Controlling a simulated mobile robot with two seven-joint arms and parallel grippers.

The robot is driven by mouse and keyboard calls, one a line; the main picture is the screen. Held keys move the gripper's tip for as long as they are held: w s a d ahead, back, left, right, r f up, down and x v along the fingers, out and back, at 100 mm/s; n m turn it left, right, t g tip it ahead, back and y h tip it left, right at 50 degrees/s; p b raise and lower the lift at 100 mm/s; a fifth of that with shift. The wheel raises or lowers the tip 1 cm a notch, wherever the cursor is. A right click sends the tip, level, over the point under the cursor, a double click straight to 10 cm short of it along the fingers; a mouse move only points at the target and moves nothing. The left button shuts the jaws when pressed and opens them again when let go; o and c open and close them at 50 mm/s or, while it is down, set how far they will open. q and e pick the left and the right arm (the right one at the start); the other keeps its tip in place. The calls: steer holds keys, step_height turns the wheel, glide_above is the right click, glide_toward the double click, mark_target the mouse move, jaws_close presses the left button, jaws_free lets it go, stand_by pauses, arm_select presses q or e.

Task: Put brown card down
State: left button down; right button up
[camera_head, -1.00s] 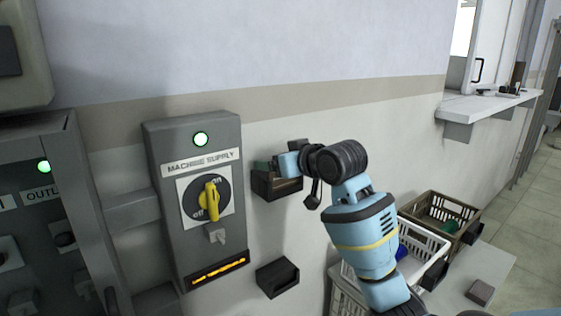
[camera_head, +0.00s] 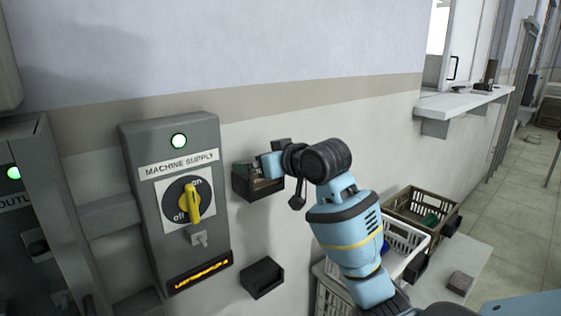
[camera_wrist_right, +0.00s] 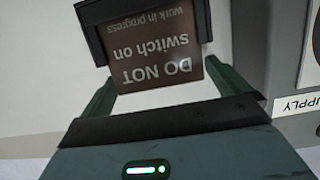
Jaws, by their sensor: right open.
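The brown card (camera_wrist_right: 165,50) shows in the right wrist view, with "DO NOT switch on, work in progress" upside down in the picture. Its far part is inside a dark wall holder (camera_wrist_right: 93,32). My right gripper (camera_wrist_right: 160,76) is open, with one green finger on each side of the card and gaps between. In the head view my right gripper (camera_head: 259,166) is at the upper wall holder (camera_head: 258,189), right of the machine supply box (camera_head: 178,225). The card is hard to make out there. My left gripper is not in view.
A lower dark holder (camera_head: 262,278) is empty. A brown crate (camera_head: 400,205) and a white crate (camera_head: 412,240) stand at right. A shelf (camera_head: 460,101) juts out behind.

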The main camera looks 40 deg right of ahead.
steer(key=a+v, duration=0.1)
steer(key=v, duration=1)
steer(key=a+f+g, duration=0.1)
steer(key=a+f, duration=0.1)
steer(key=f, duration=1.4)
steer(key=a+f+g, duration=0.2)
steer(key=a+f, duration=0.1)
steer(key=f, duration=1.2)
steer(key=s+a+f+g, duration=0.1)
steer(key=s+a+f, duration=0.3)
steer(key=s+f, duration=0.7)
steer(key=s+a+f+n+g, duration=0.1)
steer(key=s+a+f, duration=0.4)
steer(key=s+f, duration=0.7)
steer(key=shift+s+a+f+y, duration=0.3)
steer(key=shift+s+a+f, duration=0.05)
steer(key=shift+s, duration=0.6)
